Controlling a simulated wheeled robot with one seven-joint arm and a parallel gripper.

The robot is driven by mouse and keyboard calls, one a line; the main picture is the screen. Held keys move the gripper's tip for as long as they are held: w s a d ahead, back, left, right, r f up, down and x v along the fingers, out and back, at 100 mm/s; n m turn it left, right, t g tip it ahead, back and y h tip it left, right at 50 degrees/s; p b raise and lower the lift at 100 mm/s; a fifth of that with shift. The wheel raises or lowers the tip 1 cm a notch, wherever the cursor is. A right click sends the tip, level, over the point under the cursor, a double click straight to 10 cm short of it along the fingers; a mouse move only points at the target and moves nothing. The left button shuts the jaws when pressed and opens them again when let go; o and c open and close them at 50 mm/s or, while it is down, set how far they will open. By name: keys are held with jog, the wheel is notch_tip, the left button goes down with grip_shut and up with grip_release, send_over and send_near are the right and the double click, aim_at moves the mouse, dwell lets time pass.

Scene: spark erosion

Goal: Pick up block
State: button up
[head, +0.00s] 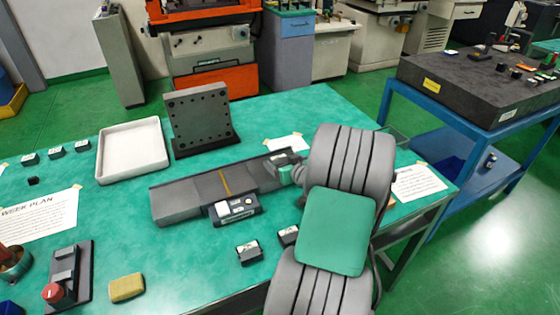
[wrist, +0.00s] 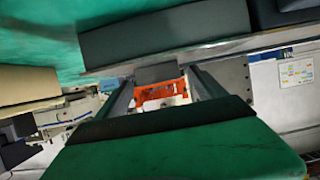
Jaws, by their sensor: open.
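Small dark blocks with white labels stand on the green table (head: 110,240). One block (head: 248,253) is in front of the grey straight bar, another block (head: 288,236) is just right of it, partly covered by my arm. Several more, such as this block (head: 55,152), stand at the left. I cannot tell which one the task means. My gripper (wrist: 162,85) is open, with nothing visible between its fingers in the wrist view. In the head view my arm largely hides it, near the right end of the bar.
A grey bar (head: 185,199) with a small device (head: 235,210) lies mid-table. Behind it are a white tray (head: 133,150) and an upright drilled plate (head: 200,118). A yellow sponge-like piece (head: 126,288) and a red-knobbed switch box (head: 70,278) lie at the front left.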

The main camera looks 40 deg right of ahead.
jog(key=shift+w+d+f, duration=0.15)
jog(key=shift+w+f, duration=0.05)
jog(key=shift+w, duration=0.35)
jog(key=shift+c, duration=0.3)
grip_shut()
jog(key=shift+r, duration=0.1)
